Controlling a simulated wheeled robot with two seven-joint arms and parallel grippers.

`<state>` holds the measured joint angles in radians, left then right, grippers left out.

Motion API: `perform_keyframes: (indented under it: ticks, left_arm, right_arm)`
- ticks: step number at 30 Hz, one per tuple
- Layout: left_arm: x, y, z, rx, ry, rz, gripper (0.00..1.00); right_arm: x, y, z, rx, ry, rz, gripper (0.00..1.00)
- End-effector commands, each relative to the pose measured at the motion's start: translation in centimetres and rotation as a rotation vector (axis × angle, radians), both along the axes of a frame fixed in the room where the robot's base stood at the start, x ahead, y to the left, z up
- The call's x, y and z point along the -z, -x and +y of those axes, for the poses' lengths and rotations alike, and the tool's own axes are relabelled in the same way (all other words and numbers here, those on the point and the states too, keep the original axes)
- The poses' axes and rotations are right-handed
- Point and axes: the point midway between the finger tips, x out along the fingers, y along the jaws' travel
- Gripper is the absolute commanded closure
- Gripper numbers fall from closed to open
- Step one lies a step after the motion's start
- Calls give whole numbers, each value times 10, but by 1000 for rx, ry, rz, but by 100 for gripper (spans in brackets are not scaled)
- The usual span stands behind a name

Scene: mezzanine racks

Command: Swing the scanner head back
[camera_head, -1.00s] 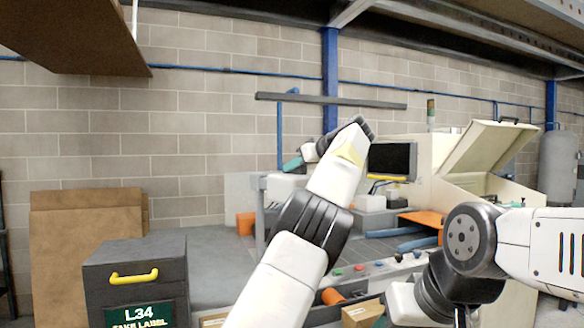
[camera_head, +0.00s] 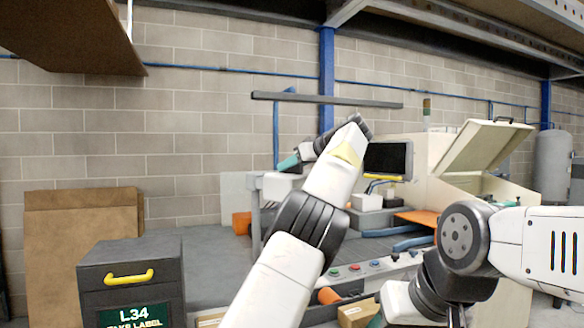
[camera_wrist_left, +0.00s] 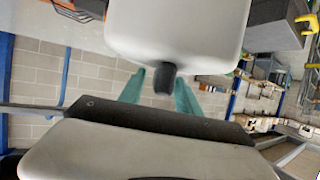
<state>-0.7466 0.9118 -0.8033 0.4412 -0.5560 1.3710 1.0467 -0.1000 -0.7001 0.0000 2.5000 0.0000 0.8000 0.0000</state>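The scanner head, as far as I can tell, is the white rounded box (camera_head: 281,187) at the left end of the workstation. In the left wrist view the white body (camera_wrist_left: 175,30) fills the upper middle, with a short dark knob (camera_wrist_left: 165,79) pointing toward my gripper. My left gripper (camera_head: 290,162) has its teal fingertips just above the box. In the left wrist view its fingers (camera_wrist_left: 160,92) stand apart, one each side of the knob; I cannot tell whether they touch it. My right gripper is mostly hidden behind its own arm at the lower right.
A monitor (camera_head: 387,159) and a cream machine with a raised lid (camera_head: 475,156) stand behind my arms. A dark label cabinet (camera_head: 130,285) with a yellow handle is at lower left. A dark horizontal bar (camera_head: 325,100) hangs above the workstation. A brown shelf (camera_head: 70,35) overhangs the upper left.

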Motion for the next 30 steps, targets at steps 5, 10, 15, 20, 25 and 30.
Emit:
perform_keyframes:
  ticks: [5, 10, 15, 20, 25, 30]
  left_arm:
    - [-12, 18, -20, 4, 1, -3, 60]
    - [-22, 36, -39, 4, 0, -2, 60]
    - [-27, 45, -47, 2, 1, -1, 60]
    - [-27, 47, -49, 1, 1, 0, 60]
    - [-27, 47, -48, 1, 1, 0, 72]
    - [-27, 46, -46, 0, 3, 4, 100]
  right_arm:
    - [0, 0, 0, 0, 0, 0, 49]
    - [0, 0, 0, 0, 0, 0, 49]
    - [0, 0, 0, 0, 0, 0, 49]
    - [0, 0, 0, 0, 0, 0, 49]
    - [0, 0, 0, 0, 0, 0, 49]
    - [0, 0, 0, 0, 0, 0, 49]
